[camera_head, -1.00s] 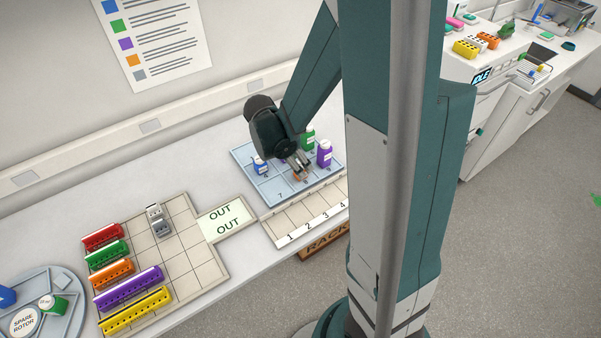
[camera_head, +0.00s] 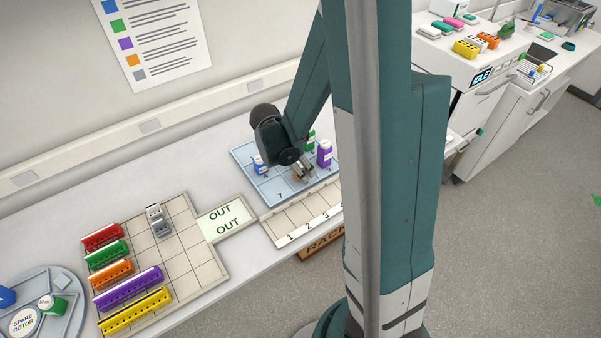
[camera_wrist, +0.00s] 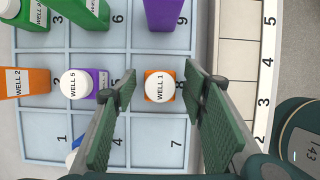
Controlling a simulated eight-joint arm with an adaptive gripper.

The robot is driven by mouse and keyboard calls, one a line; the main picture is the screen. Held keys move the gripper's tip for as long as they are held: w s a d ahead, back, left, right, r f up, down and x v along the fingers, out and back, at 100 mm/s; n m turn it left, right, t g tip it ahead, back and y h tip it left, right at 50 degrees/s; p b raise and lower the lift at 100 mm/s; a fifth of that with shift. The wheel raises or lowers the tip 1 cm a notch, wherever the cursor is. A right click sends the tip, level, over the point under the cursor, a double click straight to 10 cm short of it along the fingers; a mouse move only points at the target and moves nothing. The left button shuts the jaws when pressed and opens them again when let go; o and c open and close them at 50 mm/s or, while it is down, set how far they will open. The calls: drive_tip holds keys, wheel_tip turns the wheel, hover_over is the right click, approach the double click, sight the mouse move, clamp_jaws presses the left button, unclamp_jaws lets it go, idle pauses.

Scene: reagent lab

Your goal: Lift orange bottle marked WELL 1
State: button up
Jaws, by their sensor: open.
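The orange bottle marked WELL 1 (camera_wrist: 159,86) stands upright in the wrist view, seen from above with its white labelled cap. It is on the blue numbered tray (camera_wrist: 60,130), just above the cell marked 7. My gripper (camera_wrist: 160,82) is open, with one green-padded finger on each side of the bottle and a visible gap to each. In the head view my gripper (camera_head: 305,172) points down over the tray, and only a little orange shows by its fingers.
A purple bottle marked WELL 5 (camera_wrist: 78,84) stands left of my left finger. An orange WELL 2 bottle (camera_wrist: 24,82), green bottles (camera_wrist: 82,12) and another purple bottle (camera_wrist: 165,12) share the tray. A pale numbered rack (camera_wrist: 237,60) lies to the right.

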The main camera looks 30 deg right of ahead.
drive_tip(key=shift+c, duration=0.4)
drive_tip(key=c, duration=0.9)
drive_tip(key=shift+r, duration=0.15)
drive_tip(key=shift+r+p, duration=0.35)
drive_tip(key=shift+r, duration=4.55)
